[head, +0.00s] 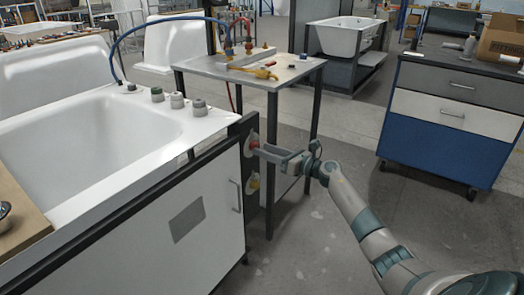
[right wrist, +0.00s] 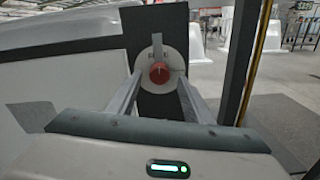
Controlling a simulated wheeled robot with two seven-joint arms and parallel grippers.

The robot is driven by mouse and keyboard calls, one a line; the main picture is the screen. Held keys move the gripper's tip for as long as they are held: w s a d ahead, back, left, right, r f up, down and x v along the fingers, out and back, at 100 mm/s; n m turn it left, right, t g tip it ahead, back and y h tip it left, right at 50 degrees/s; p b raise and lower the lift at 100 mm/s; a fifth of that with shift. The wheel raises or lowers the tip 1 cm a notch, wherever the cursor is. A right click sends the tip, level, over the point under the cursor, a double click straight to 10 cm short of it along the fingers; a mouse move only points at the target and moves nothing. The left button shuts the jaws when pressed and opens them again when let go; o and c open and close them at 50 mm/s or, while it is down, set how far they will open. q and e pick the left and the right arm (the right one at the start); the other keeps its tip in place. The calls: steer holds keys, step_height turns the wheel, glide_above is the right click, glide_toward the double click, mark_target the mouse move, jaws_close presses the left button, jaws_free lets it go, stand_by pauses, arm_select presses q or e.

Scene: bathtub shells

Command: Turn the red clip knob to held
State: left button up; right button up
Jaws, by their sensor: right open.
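The red clip knob (right wrist: 160,73) sits on a round white plate (right wrist: 174,56) on a dark upright panel at the tub frame's end. A grey pointer bar (right wrist: 157,45) stands upright above the knob. Lettering on the plate is too small to read. In the head view the red knob (head: 254,143) is partly hidden by my right gripper (head: 262,150). In the right wrist view my right gripper (right wrist: 159,84) is open, one finger on each side of the knob. I cannot tell whether the fingers touch it. My left gripper is not in view.
A small table (head: 200,66) with hoses and a yellow tool stands behind. A blue drawer cabinet (head: 425,145) stands right.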

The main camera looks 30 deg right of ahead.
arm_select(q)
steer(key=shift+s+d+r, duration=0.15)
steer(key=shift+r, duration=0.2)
arm_select(e)
steer(key=shift+x, duration=0.95)
steer(key=shift+c, duration=0.3)
steer(key=c, duration=1)
